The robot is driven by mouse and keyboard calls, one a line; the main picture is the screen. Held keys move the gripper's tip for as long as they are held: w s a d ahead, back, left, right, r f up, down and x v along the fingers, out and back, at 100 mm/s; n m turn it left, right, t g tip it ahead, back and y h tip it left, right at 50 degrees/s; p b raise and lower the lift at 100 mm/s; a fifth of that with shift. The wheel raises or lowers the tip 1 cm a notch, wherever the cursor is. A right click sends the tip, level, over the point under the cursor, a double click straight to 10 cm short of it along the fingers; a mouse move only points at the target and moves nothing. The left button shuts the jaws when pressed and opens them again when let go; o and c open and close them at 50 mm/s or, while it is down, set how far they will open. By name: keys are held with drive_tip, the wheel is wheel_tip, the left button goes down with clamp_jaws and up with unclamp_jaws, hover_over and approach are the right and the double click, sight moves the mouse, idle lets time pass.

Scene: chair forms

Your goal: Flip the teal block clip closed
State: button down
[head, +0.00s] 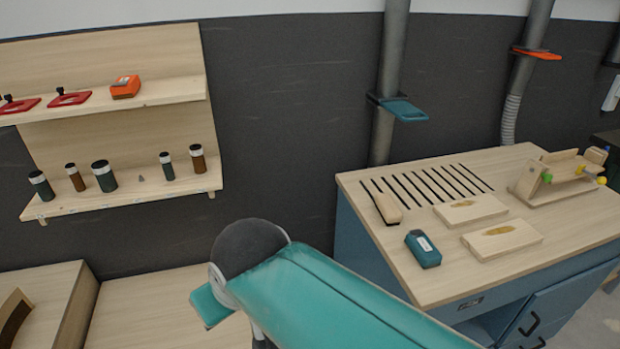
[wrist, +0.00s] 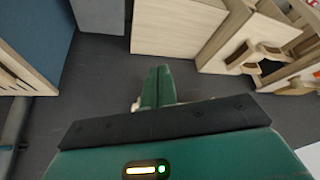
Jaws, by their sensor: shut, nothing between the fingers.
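A teal flat piece (head: 403,108) sticks out to the right from a dark collar on the grey vertical duct behind the workbench; it looks like the clip. It lies roughly level, and its exact open or closed position is hard to tell. A teal block (head: 423,249) with a pale label lies on the workbench, a second teal thing. My gripper (wrist: 157,72) shows in the wrist view with its two green fingers together and nothing between them, over grey floor. It is apart from both teal things. In the head view my teal arm link hides part of the bench front.
The workbench (head: 440,280) holds a brush (head: 387,208), two wooden blocks (head: 470,209) and a wooden jig (head: 560,175). A second duct (head: 525,70) carries an orange flap (head: 537,53). Wall shelves (head: 130,190) with small bottles stand at left. The wrist view shows open floor between wooden furniture.

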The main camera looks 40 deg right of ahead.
drive_tip(key=w+d+r+m+g, duration=0.1)
drive_tip(key=w+d+r+m, duration=0.1)
drive_tip(key=w+d+m, duration=0.35)
drive_tip(key=w+d+r+m+g, duration=0.1)
drive_tip(key=w+d+r+m, duration=0.1)
drive_tip(key=d, duration=0.6)
drive_tip(key=w+d+m+g, duration=0.1)
drive_tip(key=d+m, duration=0.4)
drive_tip(key=d, duration=0.8)
drive_tip(key=m+g, duration=0.4)
drive_tip(key=m, duration=0.7)
hover_over(419, 234)
drive_tip(key=w+d, duration=0.1)
drive_tip(key=w, duration=0.1)
wheel_tip(419, 234, down, 6)
drive_tip(key=shift+y, duration=0.3)
drive_tip(key=f, duration=0.4)
drive_tip(key=s+f, duration=0.1)
drive_tip(key=f, duration=0.8)
drive_tip(key=shift+s+a+f, duration=0.25)
drive_tip(key=shift+a, duration=0.1)
drive_tip(key=shift+f, duration=0.1)
